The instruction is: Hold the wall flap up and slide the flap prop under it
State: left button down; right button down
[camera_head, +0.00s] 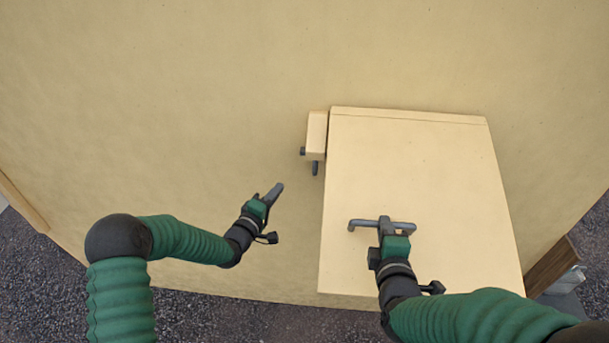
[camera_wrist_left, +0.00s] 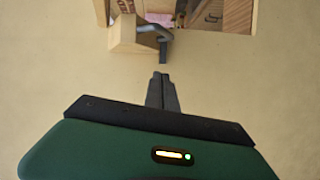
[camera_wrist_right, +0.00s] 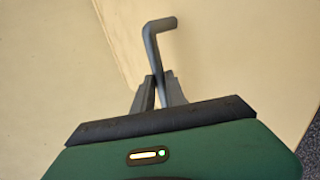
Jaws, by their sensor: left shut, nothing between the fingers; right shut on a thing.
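The wall flap (camera_head: 415,180), a pale yellow panel, leans out from the wall, its lower end closer to me. My right gripper (camera_head: 385,222) is shut on a grey bar handle (camera_head: 362,224) across the flap's face; the bent bar also shows in the right wrist view (camera_wrist_right: 150,45). A dark grey bent rod, seemingly the flap prop (camera_head: 315,168), sits in a small wooden block (camera_head: 317,135) on the wall, left of the flap. The rod shows in the left wrist view (camera_wrist_left: 157,31). My left gripper (camera_head: 279,188) is shut and empty, below and left of the block, apart from the rod.
The left wrist view shows an opening with wooden sides and some contents (camera_wrist_left: 180,12) beyond the block. The wall (camera_head: 200,80) is bare around my left gripper. Gravel (camera_head: 220,315) lies below, and a brown wooden piece (camera_head: 553,266) stands at lower right.

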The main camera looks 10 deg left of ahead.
jog(key=shift+r, duration=0.2)
jog(key=shift+w, duration=0.1)
pick_arm(q)
jog(key=w+d, duration=0.7)
jog(key=w, duration=0.2)
jog(key=shift+d+f, duration=0.2)
jog(key=shift+f, duration=0.25)
jog(key=d, duration=0.8)
pick_arm(e)
jog(key=shift+a, duration=0.15)
pick_arm(q)
jog(key=shift+s, duration=0.15)
jog(key=shift+a, duration=0.1)
